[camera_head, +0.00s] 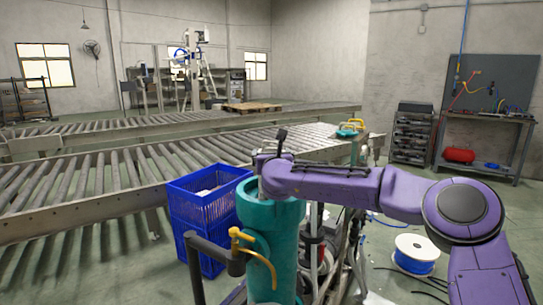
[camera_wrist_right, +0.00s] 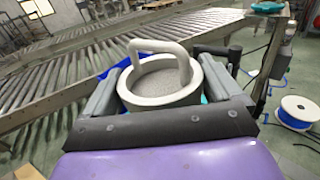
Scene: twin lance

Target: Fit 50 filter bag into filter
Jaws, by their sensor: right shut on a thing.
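The filter (camera_head: 270,235) is a tall teal cylinder in the lower middle of the head view, with a yellow handle (camera_head: 262,262) on its side. My right gripper (camera_head: 266,165) is right over its top and hides the opening. In the right wrist view the filter bag's pale ring (camera_wrist_right: 158,99) with its arched handle (camera_wrist_right: 160,46) sits between the two grey fingers of my right gripper (camera_wrist_right: 163,88), which is shut on it. A little teal shows below and beside the ring. The bag's body is hidden; I cannot tell how deep it sits. My left gripper is not in view.
A blue crate (camera_head: 205,207) stands just left of the filter. A roller conveyor (camera_head: 100,185) runs behind. A dark post with a crossbar (camera_head: 215,255) stands close to the filter's front left. A cable reel (camera_head: 416,254) lies on the floor at the right.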

